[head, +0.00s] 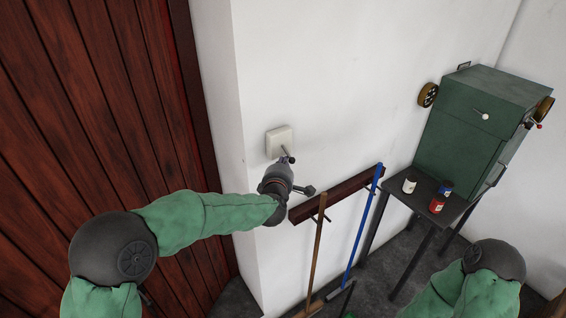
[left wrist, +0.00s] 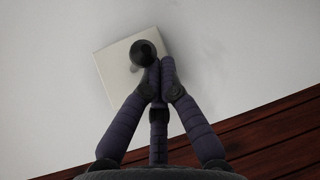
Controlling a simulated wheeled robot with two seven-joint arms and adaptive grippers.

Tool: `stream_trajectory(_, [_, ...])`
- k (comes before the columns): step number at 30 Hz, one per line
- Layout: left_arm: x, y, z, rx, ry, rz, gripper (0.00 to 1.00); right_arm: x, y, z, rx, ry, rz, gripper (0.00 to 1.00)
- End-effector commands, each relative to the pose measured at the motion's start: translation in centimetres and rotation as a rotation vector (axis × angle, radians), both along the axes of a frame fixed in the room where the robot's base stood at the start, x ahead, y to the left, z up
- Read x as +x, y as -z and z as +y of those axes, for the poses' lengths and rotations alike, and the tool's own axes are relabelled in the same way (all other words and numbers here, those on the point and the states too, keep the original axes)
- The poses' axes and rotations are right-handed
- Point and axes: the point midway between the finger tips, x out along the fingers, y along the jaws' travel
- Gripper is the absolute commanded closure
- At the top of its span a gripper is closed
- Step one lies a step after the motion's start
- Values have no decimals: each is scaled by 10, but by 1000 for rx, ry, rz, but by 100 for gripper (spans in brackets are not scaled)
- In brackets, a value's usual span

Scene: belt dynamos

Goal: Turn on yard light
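A white square switch box (head: 279,141) is on the white wall, right of the wooden door. A dark knob or lever (head: 288,157) sticks out near its lower right corner. My left gripper (head: 284,165) is close to the box, just below the knob. In the left wrist view the box (left wrist: 112,75) lies tilted, with the round black knob (left wrist: 143,53) over it. The fingertips of my left gripper (left wrist: 160,70) are together beside the knob; whether they touch it is unclear. My right gripper is out of view.
A rack (head: 340,194) with a wooden-handled tool (head: 317,250) and a blue-handled tool (head: 362,225) is below right of the switch. A green cabinet (head: 470,130) and a small table with several cans (head: 410,184) stand further right. The wooden door (head: 90,110) fills the left.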

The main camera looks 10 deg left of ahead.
Motion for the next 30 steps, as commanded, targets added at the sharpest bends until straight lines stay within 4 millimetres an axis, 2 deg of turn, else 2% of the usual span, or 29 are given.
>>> stream_trajectory(19, [-2,-5,-2,-78,1,79,100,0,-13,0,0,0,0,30])
stream_trajectory(30, [-5,-16,-5,-154,1,153,100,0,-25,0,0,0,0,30])
